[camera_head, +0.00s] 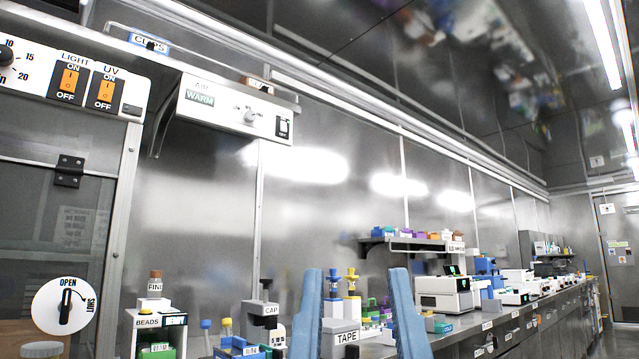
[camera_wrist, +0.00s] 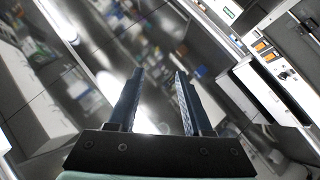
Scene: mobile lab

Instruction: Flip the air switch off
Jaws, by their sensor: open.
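The white air panel (camera_head: 222,109) is mounted high on the metal wall, left of centre in the head view. My gripper (camera_head: 354,270) has two blue fingers spread wide, empty, low in the head view, below and right of the panel. In the wrist view, my gripper (camera_wrist: 157,73) is also open with nothing between the fingers. I cannot surely identify the air switch there.
Orange LIGHT and UV switches (camera_head: 88,84) are on a cabinet panel at left; orange switches also show in the wrist view (camera_wrist: 264,50). A bench below holds bottles, a TAPE box (camera_head: 346,338) and instruments (camera_head: 444,293). A shelf (camera_head: 410,243) projects behind my gripper.

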